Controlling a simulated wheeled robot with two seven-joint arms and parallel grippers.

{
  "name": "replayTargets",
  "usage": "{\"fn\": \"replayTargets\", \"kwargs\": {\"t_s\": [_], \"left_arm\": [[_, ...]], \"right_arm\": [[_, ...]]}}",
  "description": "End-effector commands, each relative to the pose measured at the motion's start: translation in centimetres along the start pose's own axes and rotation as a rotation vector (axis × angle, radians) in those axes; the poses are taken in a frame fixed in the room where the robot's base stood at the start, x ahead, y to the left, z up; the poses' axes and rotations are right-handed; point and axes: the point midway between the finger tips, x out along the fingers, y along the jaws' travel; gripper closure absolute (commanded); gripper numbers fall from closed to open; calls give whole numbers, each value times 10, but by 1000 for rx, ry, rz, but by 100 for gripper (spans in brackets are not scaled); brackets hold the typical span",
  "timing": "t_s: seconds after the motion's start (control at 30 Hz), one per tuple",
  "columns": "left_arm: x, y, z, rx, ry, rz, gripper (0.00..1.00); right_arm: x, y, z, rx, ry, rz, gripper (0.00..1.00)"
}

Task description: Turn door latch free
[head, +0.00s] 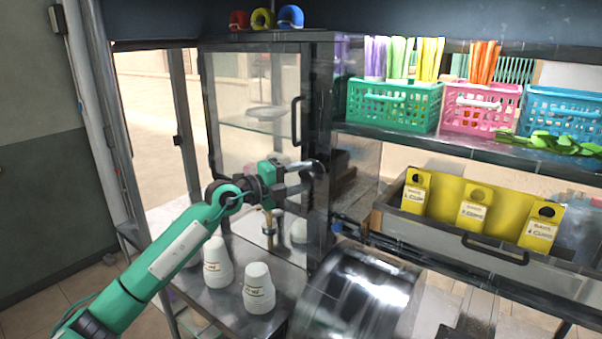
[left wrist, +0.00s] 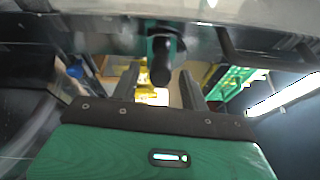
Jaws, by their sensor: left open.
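A glass door (head: 255,110) with a dark frame and a black vertical handle (head: 297,120) stands left of the press cabinet. My left gripper (head: 306,177) is at the door frame's right edge, below the handle, with its fingers open and pointing right. In the left wrist view, a dark rounded knob with a green base, apparently the door latch (left wrist: 162,58), shows between the two fingers (left wrist: 160,88). I cannot tell whether the fingers touch it. In the head view the latch is hidden around the fingertips. My right gripper is in neither view.
Stacked white cups (head: 258,288) stand on the metal counter (head: 222,308) below my left arm. A shiny curved metal panel (head: 355,295) lies right of them. Coloured baskets (head: 395,105) fill the shelf, above an open drawer (head: 400,222) with yellow card holders.

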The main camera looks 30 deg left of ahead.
Motion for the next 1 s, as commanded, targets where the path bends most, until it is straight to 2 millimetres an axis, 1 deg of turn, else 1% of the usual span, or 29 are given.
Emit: {"fn": "replayTargets", "kwargs": {"t_s": [0.27, 0.3, 0.47, 0.5, 0.53, 0.77, 1.0], "left_arm": [[2, 1, 0, 0, 0, 0, 55], [2, 1, 0, 0, 0, 0, 57], [2, 1, 0, 0, 0, 0, 88], [2, 1, 0, 0, 0, 0, 96], [2, 1, 0, 0, 0, 0, 99], [2, 0, 0, 14, 1, 6, 99], [2, -2, 0, 105, 5, 45, 99]], "right_arm": [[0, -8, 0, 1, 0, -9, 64], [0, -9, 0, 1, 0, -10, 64], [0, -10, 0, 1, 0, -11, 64], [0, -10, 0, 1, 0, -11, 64], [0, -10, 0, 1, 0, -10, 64], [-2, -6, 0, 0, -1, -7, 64], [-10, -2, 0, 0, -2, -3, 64]]}}
